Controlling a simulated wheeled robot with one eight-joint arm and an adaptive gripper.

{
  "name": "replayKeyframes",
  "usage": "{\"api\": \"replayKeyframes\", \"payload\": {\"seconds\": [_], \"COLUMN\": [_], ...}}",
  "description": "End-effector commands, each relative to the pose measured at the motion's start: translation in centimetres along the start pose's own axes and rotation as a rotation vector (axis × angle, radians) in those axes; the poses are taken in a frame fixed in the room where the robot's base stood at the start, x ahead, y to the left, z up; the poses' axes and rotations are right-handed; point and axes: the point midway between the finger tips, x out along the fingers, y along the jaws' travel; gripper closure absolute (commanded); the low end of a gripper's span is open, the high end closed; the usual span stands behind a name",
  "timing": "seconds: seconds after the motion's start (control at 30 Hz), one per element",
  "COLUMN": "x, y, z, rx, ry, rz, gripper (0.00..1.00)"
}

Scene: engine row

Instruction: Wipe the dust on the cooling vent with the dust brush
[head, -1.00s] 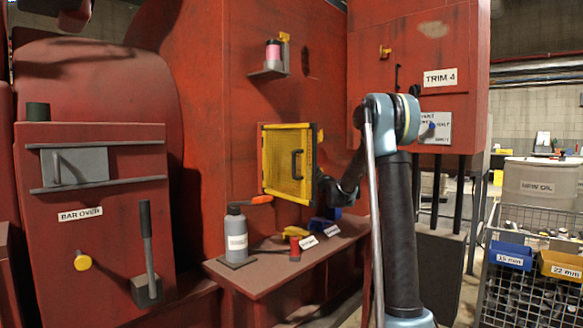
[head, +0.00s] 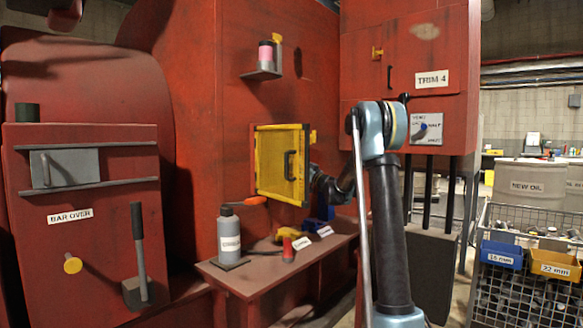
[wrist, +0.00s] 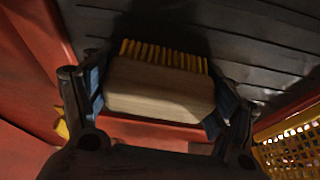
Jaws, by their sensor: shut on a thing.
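The dust brush (wrist: 160,92) has a pale wooden block and a row of yellow bristles. It shows in the wrist view, with the bristles toward a dark slatted surface that appears to be the cooling vent (wrist: 245,35). I cannot tell whether the bristles touch the slats, and I cannot make out dust on them. My gripper (wrist: 158,98) is shut on the block, one finger at each end. In the head view my wrist (head: 326,186) is beside and partly behind the yellow mesh guard (head: 275,165). There the brush and vent are hidden.
The yellow guard also shows close at the lower right of the wrist view (wrist: 290,150). Below it, a red shelf (head: 255,279) holds a grey bottle (head: 229,234), a red spool-like item (head: 287,250) and blue and yellow items.

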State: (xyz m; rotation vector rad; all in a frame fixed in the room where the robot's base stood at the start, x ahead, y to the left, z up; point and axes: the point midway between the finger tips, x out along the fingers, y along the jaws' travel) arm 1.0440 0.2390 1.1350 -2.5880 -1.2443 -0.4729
Motion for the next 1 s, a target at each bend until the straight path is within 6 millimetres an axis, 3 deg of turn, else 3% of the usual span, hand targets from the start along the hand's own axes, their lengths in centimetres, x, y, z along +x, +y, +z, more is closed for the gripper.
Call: {"api": "replayKeyframes", "payload": {"seconds": [0.37,1.0], "x": [0.0,0.9], "y": [2.5,1.6], "z": [-0.2,-1.6], "rx": [-0.001,0.0], "ry": [0.0,0.0], "rz": [0.0,-0.001], "gripper": [0.48,0.48]}}
